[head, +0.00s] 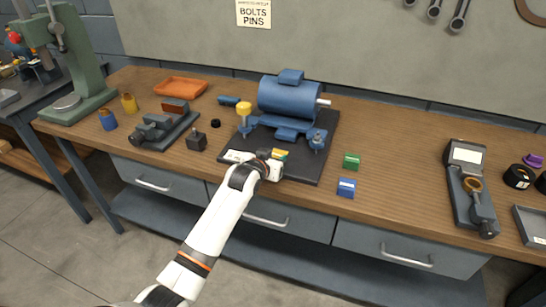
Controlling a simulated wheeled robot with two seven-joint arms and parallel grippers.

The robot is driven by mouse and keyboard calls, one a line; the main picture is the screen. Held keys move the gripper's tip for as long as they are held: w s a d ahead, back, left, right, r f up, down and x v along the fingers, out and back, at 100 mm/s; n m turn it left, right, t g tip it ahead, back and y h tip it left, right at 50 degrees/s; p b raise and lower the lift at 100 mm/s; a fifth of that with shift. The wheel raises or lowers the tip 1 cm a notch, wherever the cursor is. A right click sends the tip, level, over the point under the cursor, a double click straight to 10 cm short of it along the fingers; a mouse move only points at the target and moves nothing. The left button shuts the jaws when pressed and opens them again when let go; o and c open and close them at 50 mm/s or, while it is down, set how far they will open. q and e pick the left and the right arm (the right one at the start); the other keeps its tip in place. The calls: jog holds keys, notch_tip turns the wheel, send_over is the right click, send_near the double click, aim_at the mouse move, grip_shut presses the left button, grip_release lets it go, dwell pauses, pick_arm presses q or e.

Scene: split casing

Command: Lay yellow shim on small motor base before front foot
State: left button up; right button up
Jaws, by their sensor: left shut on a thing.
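The yellow shim (281,153) is a small piece at the fingertips of my left gripper (274,156). The gripper is shut on it, and the fingers partly hide it. It is over the front part of the dark motor base (304,170); I cannot tell whether it touches the base. The blue motor (287,97) stands on the base behind the gripper. A blue foot (318,138) shows at its right, and a yellow-topped post (244,110) stands at its left. My right gripper is out of view.
A green block (351,161) and a blue block (346,187) lie right of the base. A vise (160,129) and a dark small block (197,141) stand left. An orange tray (181,86) is behind. Bench between is clear.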

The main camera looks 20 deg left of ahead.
pick_arm(q)
jog(key=shift+f, duration=0.25)
jog(key=o, duration=1.1)
jog(key=shift+c, duration=0.2)
jog(key=shift+r, duration=0.15)
notch_tip(320, 180, up, 8)
jog(key=p, duration=0.8)
jog(key=shift+f, duration=0.2)
